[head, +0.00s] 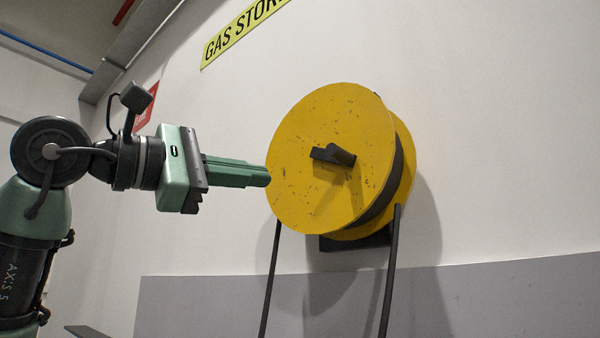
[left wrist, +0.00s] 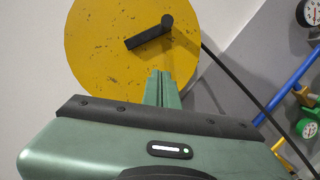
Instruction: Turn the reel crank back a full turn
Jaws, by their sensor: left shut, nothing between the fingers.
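The yellow reel (head: 318,190) is a round, scuffed drum fixed to the wall in the head view. Its dark crank (head: 333,155) sits on the front face, with a short arm and a knob that sticks out. My left gripper (head: 268,176) is shut and empty, with its green fingers pointing right at the reel's left edge. The crank is apart from the fingers. In the left wrist view the reel (left wrist: 100,60) fills the upper middle, and the crank (left wrist: 150,36) shows beyond the tips of my left gripper (left wrist: 160,74). My right gripper is out of view.
Dark hose lengths (head: 391,270) hang below the reel. A yellow sign (head: 235,38) and a red sign (head: 146,105) are on the wall. The left wrist view shows a gauge (left wrist: 309,12), a blue pipe (left wrist: 290,85) and a green valve part (left wrist: 308,127) at right.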

